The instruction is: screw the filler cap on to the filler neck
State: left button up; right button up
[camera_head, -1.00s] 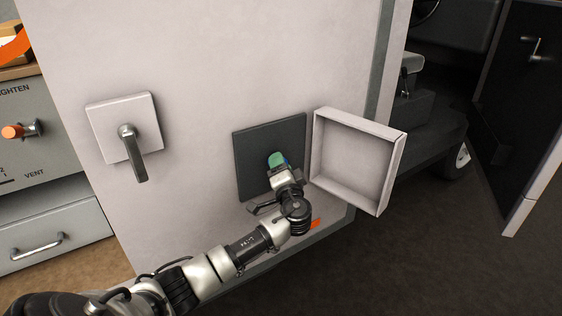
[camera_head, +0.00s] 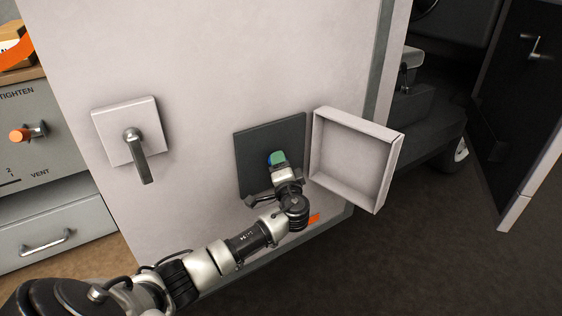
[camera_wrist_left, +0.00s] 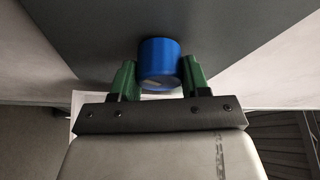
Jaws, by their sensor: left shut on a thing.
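The blue filler cap (camera_wrist_left: 158,60) sits between the green fingers of my left gripper (camera_wrist_left: 158,80) in the left wrist view. The gripper is shut on it. Its far end is against or very near the dark recessed panel (camera_wrist_left: 90,25); I cannot tell whether it touches. In the head view my left gripper (camera_head: 277,160) is in front of the dark square panel (camera_head: 255,150), with a bit of blue showing at the fingers. The filler neck is hidden behind the cap and gripper. My right gripper is not in view.
An open box-shaped flap (camera_head: 351,160) stands out just right of the panel, close to my left wrist. A handle on a square plate (camera_head: 136,150) is to the left. A grey unit with an orange knob (camera_head: 22,134) is further left. Dark floor is clear at lower right.

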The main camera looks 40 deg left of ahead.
pick_arm(q)
jog(key=shift+r+m+g+h+p, duration=0.15)
jog(key=shift+m+h+p, duration=0.15)
jog(key=shift+m+p, duration=0.9)
jog(key=shift+m+g+h+p, duration=0.25)
jog(key=shift+m+p, duration=0.35)
jog(key=shift+p, duration=1.15)
jog(key=shift+m+p, duration=0.3)
jog(key=shift+h+p, duration=0.25)
jog(key=shift+p, duration=0.4)
jog(key=m+g+p, duration=0.1)
jog(key=m+p, duration=0.1)
jog(key=p, duration=0.1)
jog(key=m+p, duration=0.1)
jog(key=p, duration=0.2)
jog(key=shift+m+g+h, duration=0.3)
jog(key=shift+m, duration=0.1)
